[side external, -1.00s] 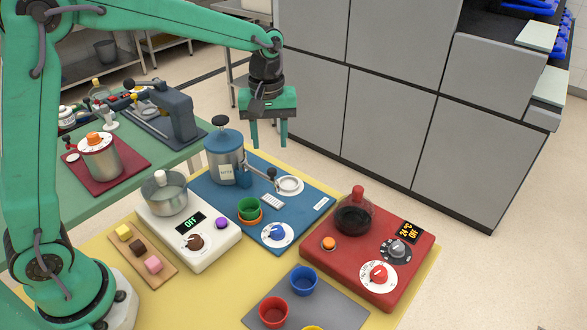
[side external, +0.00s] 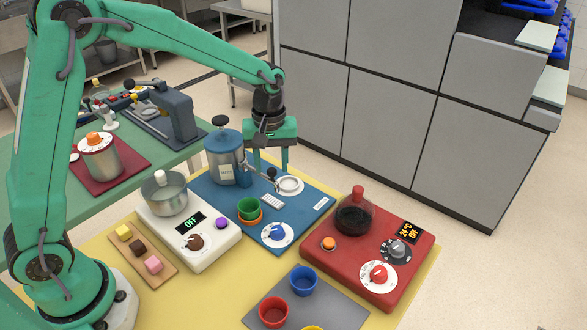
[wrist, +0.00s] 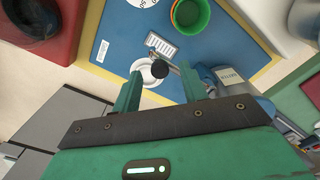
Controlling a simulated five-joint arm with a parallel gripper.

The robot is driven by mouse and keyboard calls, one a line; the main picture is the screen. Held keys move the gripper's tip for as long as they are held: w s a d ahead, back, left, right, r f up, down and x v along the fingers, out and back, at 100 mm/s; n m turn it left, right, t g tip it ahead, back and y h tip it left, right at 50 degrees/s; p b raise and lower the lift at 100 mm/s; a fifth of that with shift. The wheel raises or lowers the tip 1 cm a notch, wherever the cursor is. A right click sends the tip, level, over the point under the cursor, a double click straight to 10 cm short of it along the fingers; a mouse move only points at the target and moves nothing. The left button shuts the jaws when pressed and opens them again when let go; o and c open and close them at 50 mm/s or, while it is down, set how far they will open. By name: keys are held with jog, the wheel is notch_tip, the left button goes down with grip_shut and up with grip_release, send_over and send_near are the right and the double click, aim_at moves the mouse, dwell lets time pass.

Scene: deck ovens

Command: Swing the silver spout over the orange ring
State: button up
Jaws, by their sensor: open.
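The silver spout (side external: 262,178) reaches out to the right from the blue-lidded canister (side external: 226,158). A black knob (side external: 272,172) stands near its end, close to the white round dish (side external: 289,185). The orange ring (side external: 248,219) lies on the blue board, in front of the canister, with a green cup (side external: 248,207) at it. My gripper (side external: 270,166) points down, open, close to the spout's end. In the wrist view the black knob (wrist: 160,69) appears between the fingertips of my gripper (wrist: 160,76); contact cannot be told. Much of the spout is hidden there.
The blue board (side external: 311,190) also carries a dial (side external: 277,235) and a small grate (side external: 272,201). A red hotplate unit (side external: 351,264) with a dark flask stands to the right. Grey oven fronts (side external: 376,120) rise behind.

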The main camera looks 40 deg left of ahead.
jog(key=shift+f, duration=0.5)
grip_shut()
jog(key=shift+s, duration=0.15)
jog(key=s+a+m, duration=0.2)
jog(key=s+m, duration=0.4)
jog(key=m, duration=0.1)
jog(key=shift+m, duration=0.4)
jog(key=shift+a, duration=0.1)
dwell(0.3)
